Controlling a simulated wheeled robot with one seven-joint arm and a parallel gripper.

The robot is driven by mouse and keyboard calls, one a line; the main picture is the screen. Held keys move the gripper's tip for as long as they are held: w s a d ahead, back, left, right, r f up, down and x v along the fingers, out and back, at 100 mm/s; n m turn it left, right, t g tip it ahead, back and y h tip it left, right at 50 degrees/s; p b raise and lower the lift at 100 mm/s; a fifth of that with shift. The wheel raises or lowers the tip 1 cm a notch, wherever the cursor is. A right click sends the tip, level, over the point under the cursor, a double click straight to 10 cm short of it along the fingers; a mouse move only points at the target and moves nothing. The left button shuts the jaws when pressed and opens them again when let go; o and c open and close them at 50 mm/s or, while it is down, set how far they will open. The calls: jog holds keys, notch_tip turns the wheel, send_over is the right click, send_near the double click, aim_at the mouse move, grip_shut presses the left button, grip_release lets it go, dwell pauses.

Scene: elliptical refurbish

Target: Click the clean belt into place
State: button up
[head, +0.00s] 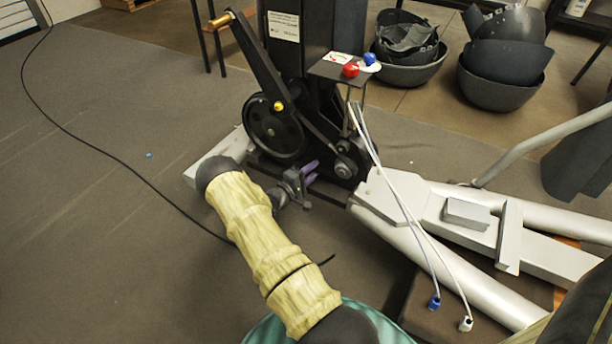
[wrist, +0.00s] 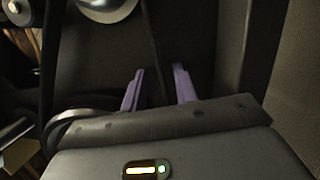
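A black belt (head: 318,134) runs from the large black wheel (head: 262,138) down to the small pulley (head: 344,168) on the machine's side; I cannot tell whether it is fully seated. My gripper (head: 309,172) is low beside the frame, left of the small pulley, with its purple fingers pointing at the machine. In the wrist view the two fingers of my gripper (wrist: 158,87) stand apart. A thin dark strip passes behind or between them; I cannot tell whether it touches either finger. A round metal disc (wrist: 107,8) shows at the top of the wrist view.
A small shelf holds a red knob (head: 350,70) and a blue knob (head: 370,58). White cables (head: 402,205) hang across the grey rails (head: 462,235) at right. Dark bins (head: 505,90) stand at the back. A black cord (head: 120,160) crosses the open floor at left.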

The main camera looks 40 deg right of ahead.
jog(key=s+a+p, duration=0.2)
jog(key=a+p, duration=0.4)
jog(key=a, duration=1.1)
jog(key=shift+s+f+p, duration=0.25)
jog(key=shift+f+p, duration=0.05)
jog(key=shift+p, duration=0.1)
jog(key=shift+r, duration=0.1)
